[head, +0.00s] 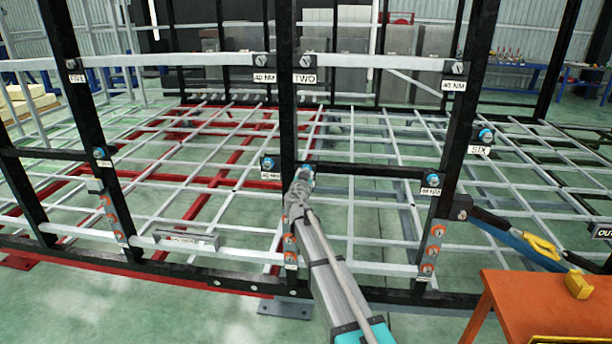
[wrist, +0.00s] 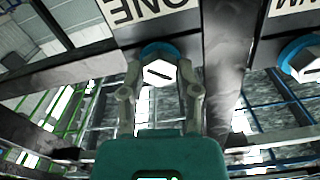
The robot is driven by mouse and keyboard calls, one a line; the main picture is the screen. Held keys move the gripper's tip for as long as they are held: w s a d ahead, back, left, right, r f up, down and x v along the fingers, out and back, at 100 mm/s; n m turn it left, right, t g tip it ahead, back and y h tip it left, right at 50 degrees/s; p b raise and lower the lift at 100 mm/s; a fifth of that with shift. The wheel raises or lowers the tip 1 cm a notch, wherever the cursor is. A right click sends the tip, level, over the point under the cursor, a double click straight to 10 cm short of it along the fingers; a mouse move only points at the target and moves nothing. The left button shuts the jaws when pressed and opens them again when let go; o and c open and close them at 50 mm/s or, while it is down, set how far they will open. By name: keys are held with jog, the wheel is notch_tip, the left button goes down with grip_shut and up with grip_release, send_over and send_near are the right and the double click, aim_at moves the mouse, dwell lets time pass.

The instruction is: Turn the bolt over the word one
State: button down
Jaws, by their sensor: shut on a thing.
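The bolt (wrist: 158,72) has a pale hex head with a dark slot and a blue ring behind it. The word ONE (wrist: 151,11) is on a white label beside it and reads upside down in the wrist view. My gripper (wrist: 160,82) has a finger on each side of the bolt head and is shut on it. In the head view my gripper (head: 304,178) is at the black upright, just under the crossbar. There it covers most of the bolt and hides the ONE label.
Another blue-ringed bolt (head: 268,163) is close on the left, and one more (head: 432,180) is at the crossbar's right end. The TWO label (head: 305,78) is higher on the same upright. An orange table (head: 545,305) stands at the lower right.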

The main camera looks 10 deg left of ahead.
jog(key=shift+s+m, duration=0.15)
jog(key=shift+m, duration=1.55)
jog(key=shift+c, duration=2)
grip_release()
jog(key=shift+d, duration=0.1)
jog(key=shift+o, duration=0.4)
jog(key=s, duration=1.2)
jog(key=shift+a, duration=0.3)
